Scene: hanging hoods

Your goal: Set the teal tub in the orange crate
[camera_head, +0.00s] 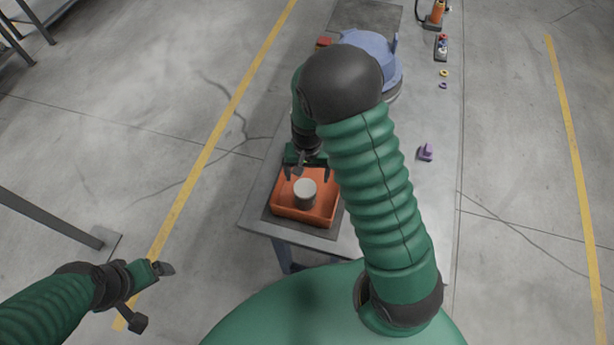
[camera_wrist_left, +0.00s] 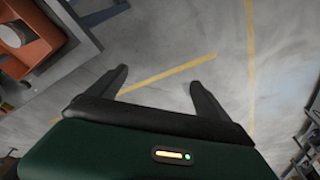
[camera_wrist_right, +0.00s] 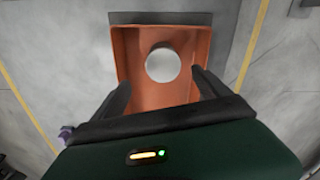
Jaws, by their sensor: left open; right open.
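The orange crate (camera_head: 303,216) stands on a dark mat at the near left corner of the table. A pale grey cylinder (camera_head: 305,193) with a light round top stands inside it; it also shows in the right wrist view (camera_wrist_right: 162,65). I see nothing clearly teal, so I cannot tell whether this is the tub. My right gripper (camera_head: 312,171) is open and empty at the crate's far side, its fingers apart from the cylinder. My left gripper (camera_head: 152,296) is open and empty over the floor, left of the table. The left wrist view shows part of the crate (camera_wrist_left: 45,42).
A large blue housing (camera_head: 370,48) stands farther back, partly hidden by my right arm. A purple piece (camera_head: 426,152), small rings (camera_head: 444,73) and an orange tool (camera_head: 436,14) lie along the table's right side. A dark post (camera_head: 50,217) stands at left.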

